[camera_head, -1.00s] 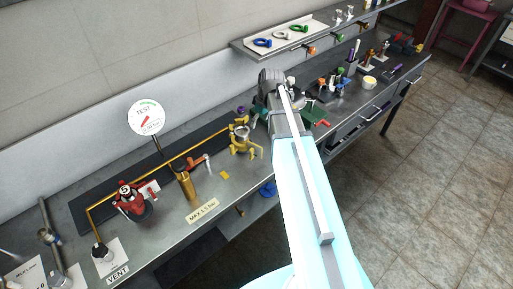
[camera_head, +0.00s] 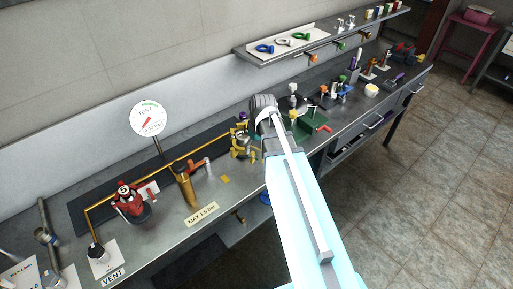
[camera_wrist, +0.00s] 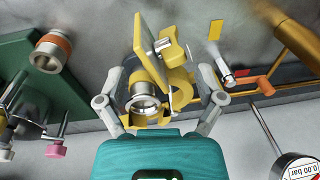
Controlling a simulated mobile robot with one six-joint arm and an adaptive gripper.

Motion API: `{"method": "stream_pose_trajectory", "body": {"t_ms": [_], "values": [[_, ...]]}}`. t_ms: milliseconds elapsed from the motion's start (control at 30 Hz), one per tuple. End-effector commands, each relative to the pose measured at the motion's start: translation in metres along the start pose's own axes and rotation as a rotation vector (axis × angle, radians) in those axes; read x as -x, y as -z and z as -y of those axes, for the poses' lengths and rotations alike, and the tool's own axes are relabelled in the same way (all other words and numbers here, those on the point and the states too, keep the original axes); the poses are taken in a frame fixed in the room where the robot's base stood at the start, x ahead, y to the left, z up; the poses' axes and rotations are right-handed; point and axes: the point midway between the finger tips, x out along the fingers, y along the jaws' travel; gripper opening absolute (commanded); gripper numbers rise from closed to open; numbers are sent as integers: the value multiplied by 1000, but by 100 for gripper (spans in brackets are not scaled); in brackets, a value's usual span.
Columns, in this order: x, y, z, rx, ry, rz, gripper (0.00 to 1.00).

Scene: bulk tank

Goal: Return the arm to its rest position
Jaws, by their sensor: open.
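My arm (camera_head: 295,205) reaches out over the bench, its wrist end close to the yellow clamp-like fitting (camera_head: 242,142). My gripper (camera_wrist: 158,82) shows in the wrist view with its two grey fingers spread apart, open. The yellow fitting with a round metal port (camera_wrist: 145,105) appears between and beyond the fingers. Whether the fingers touch it I cannot tell. In the head view the fingers are not clearly visible beside the wrist.
A round TEST gauge (camera_head: 149,119), red fitting (camera_head: 130,198) and brass cylinder (camera_head: 185,185) stand on the bench left of the arm. A green tray (camera_head: 310,128) with small parts is just right. A shelf (camera_head: 325,35) runs behind; open floor (camera_head: 430,190) lies right.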

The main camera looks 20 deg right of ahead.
Motion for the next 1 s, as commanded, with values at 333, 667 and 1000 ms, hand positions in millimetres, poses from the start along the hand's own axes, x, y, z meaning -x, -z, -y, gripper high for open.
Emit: {"method": "stream_pose_trajectory", "body": {"t_ms": [333,667,1000], "values": [[0,0,0,0,0,0,87],[-2,-18,25,-72,-24,19,87],[-5,-58,78,-278,-100,51,87]]}}
